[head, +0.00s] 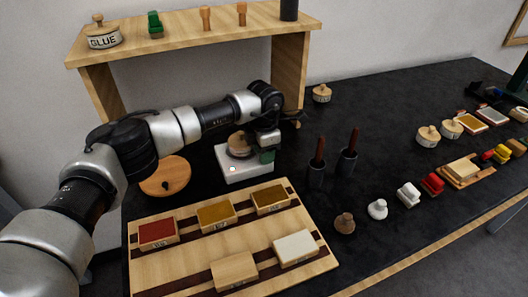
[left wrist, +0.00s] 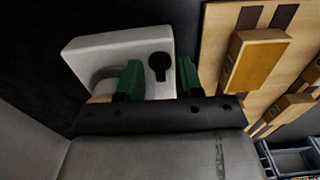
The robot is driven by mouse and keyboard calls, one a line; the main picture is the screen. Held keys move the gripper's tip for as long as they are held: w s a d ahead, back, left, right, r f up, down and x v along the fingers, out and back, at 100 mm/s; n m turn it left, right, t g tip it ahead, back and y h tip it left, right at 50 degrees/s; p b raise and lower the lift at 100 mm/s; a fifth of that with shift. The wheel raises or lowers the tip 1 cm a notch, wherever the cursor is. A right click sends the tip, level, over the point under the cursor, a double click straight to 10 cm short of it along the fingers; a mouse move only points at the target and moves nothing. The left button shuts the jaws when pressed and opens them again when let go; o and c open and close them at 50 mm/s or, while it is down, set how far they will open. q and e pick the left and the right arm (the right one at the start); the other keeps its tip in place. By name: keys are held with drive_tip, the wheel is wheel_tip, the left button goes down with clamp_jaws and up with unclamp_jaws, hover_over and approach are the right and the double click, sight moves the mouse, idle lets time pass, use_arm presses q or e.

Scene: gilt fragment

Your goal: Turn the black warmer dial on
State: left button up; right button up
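The white warmer (head: 236,174) stands on the black table behind the wooden rack, with a round wooden-topped pot (head: 240,146) on it. A small pale spot with a reddish edge shows on its top. In the left wrist view the warmer (left wrist: 105,50) carries the black dial (left wrist: 159,65), a round knob with a narrower part. My left gripper (head: 267,156) is at the warmer's right side. In the wrist view its green fingers (left wrist: 159,82) stand apart, with the dial between and just beyond them; contact cannot be told. The dial is hidden in the head view. My right gripper is not in view.
The wooden rack (head: 190,257) with several coloured blocks lies in front of the warmer. Two dark cups (head: 316,175) with brown handles stand to its right. A round wooden lid (head: 167,177) lies left. A wooden shelf (head: 190,30) rises behind.

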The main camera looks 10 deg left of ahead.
use_arm(q)
wheel_tip(320, 180, up, 10)
drive_tip(key=b, duration=0.1)
drive_tip(key=shift+r+b, duration=0.25)
drive_tip(key=shift+b, duration=0.05)
